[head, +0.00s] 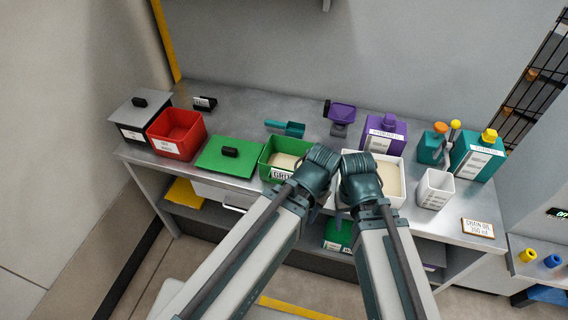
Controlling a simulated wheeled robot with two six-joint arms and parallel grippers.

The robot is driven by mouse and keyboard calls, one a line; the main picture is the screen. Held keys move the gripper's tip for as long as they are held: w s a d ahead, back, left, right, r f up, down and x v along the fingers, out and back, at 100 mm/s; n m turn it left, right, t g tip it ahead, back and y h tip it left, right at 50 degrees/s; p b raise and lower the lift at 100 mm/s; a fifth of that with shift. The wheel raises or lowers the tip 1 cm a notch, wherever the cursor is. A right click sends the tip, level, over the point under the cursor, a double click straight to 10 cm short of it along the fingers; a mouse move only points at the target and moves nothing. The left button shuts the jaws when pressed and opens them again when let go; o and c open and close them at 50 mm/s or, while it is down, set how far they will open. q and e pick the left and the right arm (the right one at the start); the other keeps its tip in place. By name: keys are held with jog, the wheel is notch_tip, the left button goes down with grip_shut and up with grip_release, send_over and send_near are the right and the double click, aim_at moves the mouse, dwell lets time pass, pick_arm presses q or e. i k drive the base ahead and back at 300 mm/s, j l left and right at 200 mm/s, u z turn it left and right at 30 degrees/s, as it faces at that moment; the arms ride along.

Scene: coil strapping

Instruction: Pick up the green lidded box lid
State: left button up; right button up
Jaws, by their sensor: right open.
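The green lid (213,163), a flat square with a black knob, lies on the metal bench. It is just left of the open green box (271,177), which has a white label and pale contents. My two arms reach up from the bottom, and their wrists meet in front of the green box and a white bin. My right gripper (340,215) is open, mostly hidden by the wrist, and well to the right of the lid. My left wrist covers the green box's right edge; its jaws are hidden. Neither gripper is touching the lid.
A red bin (177,146) and a grey-lidded black box (138,105) stand left of the lid. A teal scoop (288,128) lies behind the green box. The white bin (397,190), purple jug (384,134) and teal jug (478,160) stand to the right.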

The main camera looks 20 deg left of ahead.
aim_at(228, 155)
jog(key=j+z, duration=0.3)
jog(key=j, duration=0.8)
jog(key=j+z, duration=0.3)
jog(key=j, duration=0.75)
